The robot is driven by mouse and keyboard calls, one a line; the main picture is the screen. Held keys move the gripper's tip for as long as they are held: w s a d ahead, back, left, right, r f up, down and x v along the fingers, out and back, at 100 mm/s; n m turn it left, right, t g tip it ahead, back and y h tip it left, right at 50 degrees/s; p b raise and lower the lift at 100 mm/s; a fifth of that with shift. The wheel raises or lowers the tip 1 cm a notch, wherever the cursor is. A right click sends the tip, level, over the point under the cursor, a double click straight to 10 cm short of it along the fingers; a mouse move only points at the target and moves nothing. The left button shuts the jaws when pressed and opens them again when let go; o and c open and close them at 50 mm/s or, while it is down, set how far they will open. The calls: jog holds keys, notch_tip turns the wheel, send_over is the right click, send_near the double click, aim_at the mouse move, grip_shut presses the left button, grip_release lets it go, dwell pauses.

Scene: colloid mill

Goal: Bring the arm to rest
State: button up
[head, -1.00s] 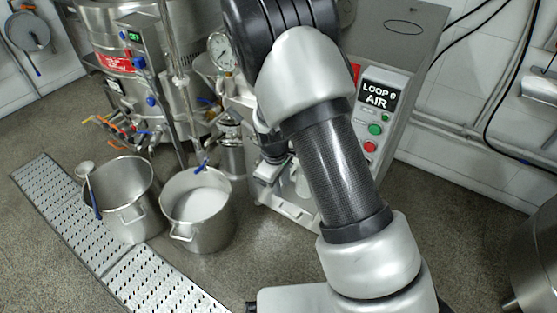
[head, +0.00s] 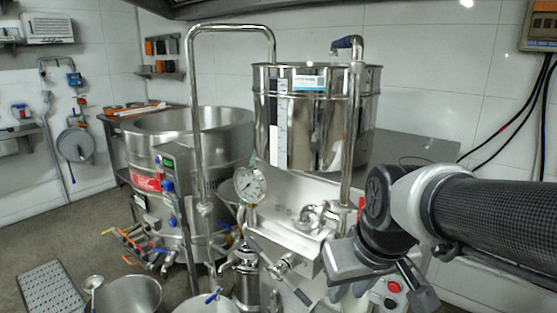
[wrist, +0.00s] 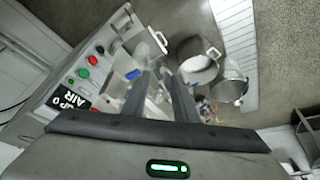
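In the wrist view my gripper (wrist: 161,76) shows two dark fingers with a gap between them and nothing held in the gap. It points down over the floor beside the grey control box (wrist: 85,75). In the head view my arm reaches in from the right edge and bends at a dark joint in front of the mill.
The steel hopper (head: 315,118) and its pipework stand just left of my arm. A large steel kettle (head: 225,135) stands further left. Two pots, one (head: 130,296) with a ladle, are on the floor. The white wall (head: 440,80) is behind.

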jog(key=s+d+r+m+t+h, duration=0.1)
jog(key=s+d+r+m, duration=0.2)
jog(key=s, duration=0.5)
notch_tip(320, 180, up, 20)
jog(key=p, duration=2)
jog(key=shift+w+a+r+n+p, duration=0.2)
jog(key=shift+w+a+n+p, duration=0.1)
jog(key=shift+a, duration=0.15)
